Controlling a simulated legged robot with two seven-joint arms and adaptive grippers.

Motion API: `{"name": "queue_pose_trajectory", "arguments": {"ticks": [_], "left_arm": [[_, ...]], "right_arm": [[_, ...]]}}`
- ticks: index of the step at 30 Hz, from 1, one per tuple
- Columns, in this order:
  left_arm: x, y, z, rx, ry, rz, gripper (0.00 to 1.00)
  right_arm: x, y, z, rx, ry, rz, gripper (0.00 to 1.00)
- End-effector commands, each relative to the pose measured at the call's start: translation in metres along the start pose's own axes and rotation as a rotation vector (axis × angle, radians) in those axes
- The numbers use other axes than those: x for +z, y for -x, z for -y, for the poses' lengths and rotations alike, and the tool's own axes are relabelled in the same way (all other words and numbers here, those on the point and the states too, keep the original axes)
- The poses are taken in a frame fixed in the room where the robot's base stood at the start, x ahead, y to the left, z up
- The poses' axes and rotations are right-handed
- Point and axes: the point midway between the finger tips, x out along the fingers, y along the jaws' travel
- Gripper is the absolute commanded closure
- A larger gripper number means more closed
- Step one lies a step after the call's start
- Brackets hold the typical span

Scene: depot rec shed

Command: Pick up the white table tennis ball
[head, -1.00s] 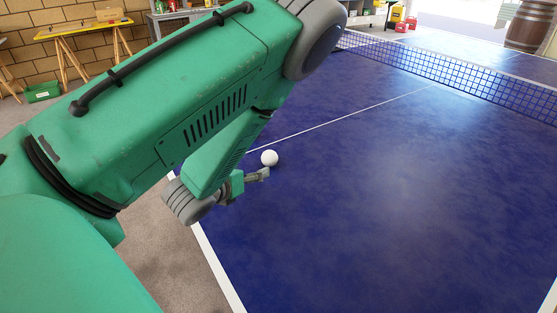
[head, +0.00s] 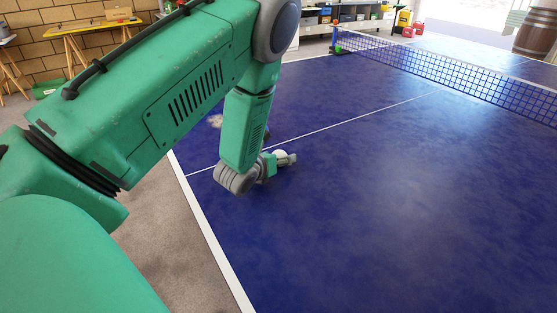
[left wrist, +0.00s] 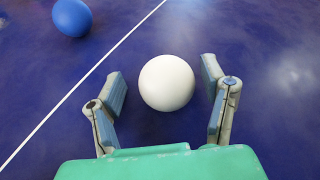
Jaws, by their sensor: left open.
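The white table tennis ball (left wrist: 166,83) rests on the blue table, between the two spread fingers of my left gripper (left wrist: 163,72) in the left wrist view. A gap shows between the ball and each finger, so the gripper is open and not holding it. In the head view the ball (head: 281,154) is partly hidden behind my left gripper (head: 287,159), which is low over the table near its left edge. My right gripper is not in view.
A blue ball (left wrist: 72,17) lies across the white line from the white ball in the left wrist view. The blue table (head: 380,210) is clear to the right, with its net (head: 440,68) farther back. A blurry pale thing (head: 215,121) shows behind my arm.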

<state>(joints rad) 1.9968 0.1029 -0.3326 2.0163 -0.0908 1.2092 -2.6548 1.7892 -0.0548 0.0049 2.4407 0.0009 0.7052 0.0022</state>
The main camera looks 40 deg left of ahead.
Motion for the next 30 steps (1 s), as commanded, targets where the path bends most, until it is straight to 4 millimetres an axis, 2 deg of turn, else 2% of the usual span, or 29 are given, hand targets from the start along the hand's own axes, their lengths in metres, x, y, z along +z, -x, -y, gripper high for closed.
{"name": "queue_pose_trajectory", "arguments": {"ticks": [5, 6, 8, 9, 10, 22, 26, 30], "left_arm": [[-0.002, 0.0, 0.002, 0.001, -0.001, -0.006, 0.34], [-0.002, 0.0, 0.002, 0.001, -0.001, -0.007, 0.41], [-0.003, 0.0, 0.002, 0.001, -0.001, -0.007, 0.62], [-0.003, 0.0, 0.002, 0.0, -0.001, -0.007, 0.76], [-0.003, 0.0, 0.002, 0.0, 0.0, -0.007, 0.81], [0.004, 0.002, 0.002, -0.001, -0.001, -0.004, 0.81], [0.023, 0.01, 0.006, -0.001, -0.003, -0.002, 0.81], [0.051, 0.022, 0.014, -0.002, -0.005, 0.001, 0.81]], "right_arm": [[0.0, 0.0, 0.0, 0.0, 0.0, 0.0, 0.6], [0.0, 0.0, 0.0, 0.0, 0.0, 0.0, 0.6], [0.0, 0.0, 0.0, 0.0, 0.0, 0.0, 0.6], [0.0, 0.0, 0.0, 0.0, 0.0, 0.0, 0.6], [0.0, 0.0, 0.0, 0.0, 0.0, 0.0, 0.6], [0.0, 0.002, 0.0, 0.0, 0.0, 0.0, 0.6], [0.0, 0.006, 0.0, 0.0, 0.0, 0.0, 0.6], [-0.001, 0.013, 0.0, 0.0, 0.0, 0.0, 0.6]]}}
